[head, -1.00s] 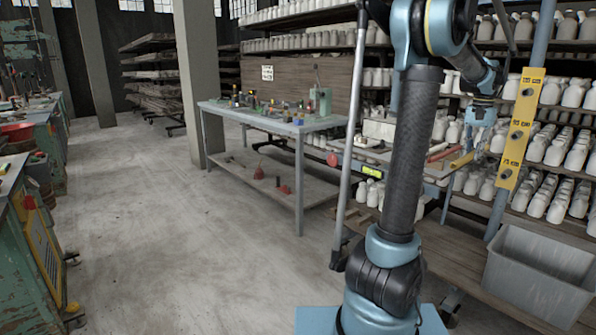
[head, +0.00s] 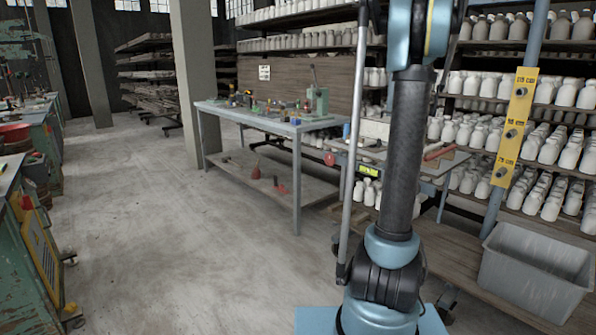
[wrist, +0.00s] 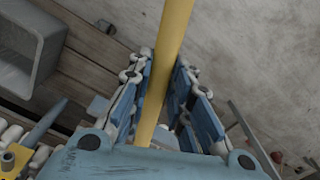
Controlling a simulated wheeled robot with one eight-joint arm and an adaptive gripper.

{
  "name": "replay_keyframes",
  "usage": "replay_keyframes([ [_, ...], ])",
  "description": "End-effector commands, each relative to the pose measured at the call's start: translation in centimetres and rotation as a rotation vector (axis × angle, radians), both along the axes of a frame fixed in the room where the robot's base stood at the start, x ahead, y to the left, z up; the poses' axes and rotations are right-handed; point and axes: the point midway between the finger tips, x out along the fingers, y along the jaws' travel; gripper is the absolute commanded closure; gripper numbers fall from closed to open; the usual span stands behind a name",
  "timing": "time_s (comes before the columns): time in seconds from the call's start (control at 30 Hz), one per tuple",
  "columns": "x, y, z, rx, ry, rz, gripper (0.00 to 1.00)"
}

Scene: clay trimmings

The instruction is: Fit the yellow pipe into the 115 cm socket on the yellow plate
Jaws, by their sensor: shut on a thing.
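The yellow pipe (wrist: 172,50) runs between the two blue-padded fingers of my gripper (wrist: 165,98) in the wrist view, which are shut on it. It extends past the top edge of that view; its far end is out of sight. The yellow plate (head: 507,154) is fixed on a blue upright post in the head view. It bears three dark sockets one above another, each with a small label; the top socket (head: 520,92) seems to be marked 115 cm. The plate also shows at the lower left of the wrist view (wrist: 15,160), apart from the pipe. My gripper and pipe do not show in the head view.
A grey tub (head: 530,278) stands below the plate; it also shows in the wrist view (wrist: 50,60). Shelves of white bottles stand behind the post. A workbench (head: 270,115) with small items and a side table (head: 400,158) stand left of the plate.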

Motion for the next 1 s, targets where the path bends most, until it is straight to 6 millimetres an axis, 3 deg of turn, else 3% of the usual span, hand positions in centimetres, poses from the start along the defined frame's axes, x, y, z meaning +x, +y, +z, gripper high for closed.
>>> replay_keyframes([
  [0.03, 0.8, 1.6, -0.9, 0.0, 0.0, 0.033, 1.0],
  [0.63, 9.1, 18.3, -11.1, 0.0, -0.001, 0.388, 1.0],
  [0.8, 10.5, 21.2, -12.9, 0.0, -0.001, 0.449, 1.0],
  [1.0, 11.1, 22.3, -14.3, 0.0, -0.001, 0.475, 1.0],
])
